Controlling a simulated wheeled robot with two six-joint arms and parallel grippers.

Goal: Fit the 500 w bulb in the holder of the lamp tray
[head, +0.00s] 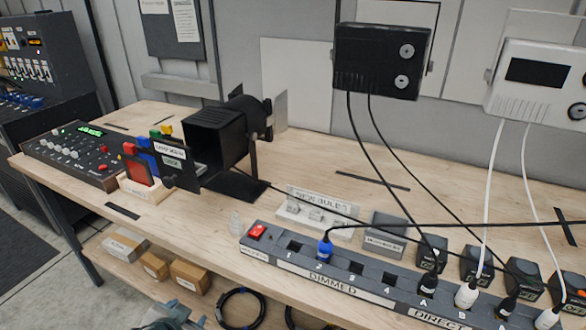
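A white rack (346,234) with a sign that reads NEW BULBS stands mid-table and holds small pale bulbs (316,214); their wattage marks are too small to read. A small clear, bulb-like piece (236,222) stands at the left end of the power strip. The black lamp housing (215,135) stands left of the rack, its open front facing left. A black plate (181,177) with white labels stands by that opening; I cannot tell if it is the lamp tray, and no holder is clear. A grey-blue part (172,316) at the bottom edge may be my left gripper. My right gripper is out of view.
A long power strip (335,281) with plugs and cables runs along the front right. A grey box (385,236) is right of the rack. Colour filters (140,170) and a control desk (75,150) stand left. Cables hang from wall units (382,60). Bare tabletop lies front left.

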